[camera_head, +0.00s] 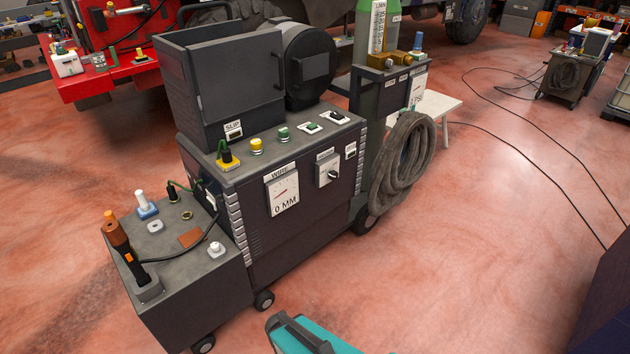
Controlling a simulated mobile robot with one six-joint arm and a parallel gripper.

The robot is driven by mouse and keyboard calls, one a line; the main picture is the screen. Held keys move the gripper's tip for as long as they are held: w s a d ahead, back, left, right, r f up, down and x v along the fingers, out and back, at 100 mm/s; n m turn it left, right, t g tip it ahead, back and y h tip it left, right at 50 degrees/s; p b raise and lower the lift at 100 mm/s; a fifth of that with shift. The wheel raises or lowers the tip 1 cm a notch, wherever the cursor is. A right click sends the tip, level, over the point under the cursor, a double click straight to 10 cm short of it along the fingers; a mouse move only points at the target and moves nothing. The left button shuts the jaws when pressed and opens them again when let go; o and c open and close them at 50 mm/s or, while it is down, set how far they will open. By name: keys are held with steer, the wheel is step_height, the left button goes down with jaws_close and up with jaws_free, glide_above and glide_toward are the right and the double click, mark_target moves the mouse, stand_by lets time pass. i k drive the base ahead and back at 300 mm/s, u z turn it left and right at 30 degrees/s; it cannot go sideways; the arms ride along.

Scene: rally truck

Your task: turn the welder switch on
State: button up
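The welder (290,225) is a dark grey wheeled cabinet in the middle of the head view. Its top front edge carries a yellow button (256,146), a green button (283,134), a green control on a white plate (312,127) and a black switch on a white plate (337,117). Its front has a gauge marked "WIRE" (283,193) reading 0 MM and a rotary knob (331,174). Which control is the welder switch, and its on or off position, I cannot tell. My gripper is not in view.
A low cart (190,260) with an orange-handled torch (122,238) adjoins the welder's left. A coiled hose (402,165) hangs at its right. A teal object (312,335) shows at the bottom edge. Open red floor (440,270) lies right; cables cross it farther back.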

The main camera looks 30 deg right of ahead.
mark_target(333, 175)
steer(key=z, duration=0.5)
steer(key=k, duration=0.15)
steer(key=u, duration=2.3)
steer(key=k, duration=0.5)
steer(key=z, duration=0.5)
steer(key=k, duration=0.85)
steer(key=z, duration=0.85)
steer(key=i, duration=1.25)
steer(key=u, duration=0.2)
